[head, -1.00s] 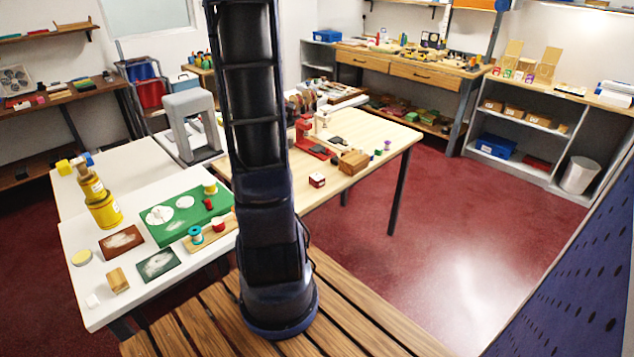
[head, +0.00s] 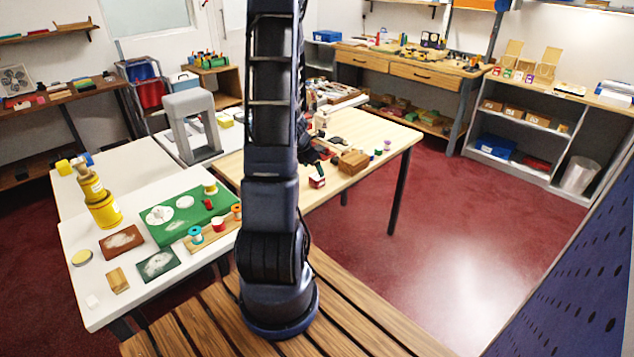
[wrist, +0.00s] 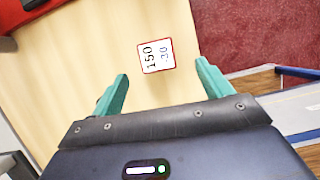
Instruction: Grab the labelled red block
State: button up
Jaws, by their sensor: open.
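The labelled red block (head: 317,182) stands near the front edge of the pale wooden table (head: 375,142). In the wrist view, the block (wrist: 156,56) shows a white label with a red border, black "150" and smaller blue characters. My gripper (wrist: 162,69) is open and empty, with its two teal fingers apart. The block lies just beyond the fingertips, roughly centred between their lines. In the head view my arm hides part of the table, and the gripper (head: 311,152) shows as a dark shape just above and behind the block. The height gap cannot be judged.
A wooden block (head: 353,162) and small green and purple items stand to the right. In the wrist view, a red object (wrist: 35,12) is at the upper left. A white table (head: 85,297) with spools and tins is at left.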

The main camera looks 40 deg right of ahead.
aim_at(317, 176)
jog(key=shift+w+x, duration=0.15)
jog(key=shift+x, duration=1.7)
jog(key=shift+w+x, duration=0.15)
jog(key=shift+x, duration=1.7)
jog(key=shift+d, duration=0.1)
jog(key=c, duration=1.1)
jog(key=shift+r, duration=0.15)
